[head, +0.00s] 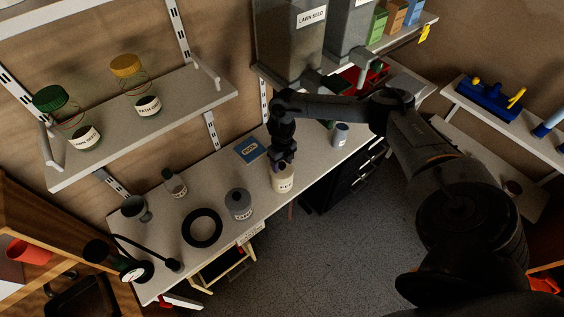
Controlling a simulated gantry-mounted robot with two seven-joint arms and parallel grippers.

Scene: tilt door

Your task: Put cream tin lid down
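The cream tin (282,182) stands upright on the long light worktop, near its front edge, with a dark label on its side. My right gripper (284,162) points down right over the top of the tin, at or just above it. The gripper and its wrist cover part of the tin's top. I cannot make out a separate lid, or whether the fingers hold one. The fingers are too small and dark to tell open from shut. My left gripper is not in view.
On the worktop (166,238) are a blue book (250,150), a grey tin (238,204), a black ring (202,228), a small bottle (175,185), a dark mug (135,208) and a white-labelled jar (340,134). A shelf (185,115) with jars hangs at the left.

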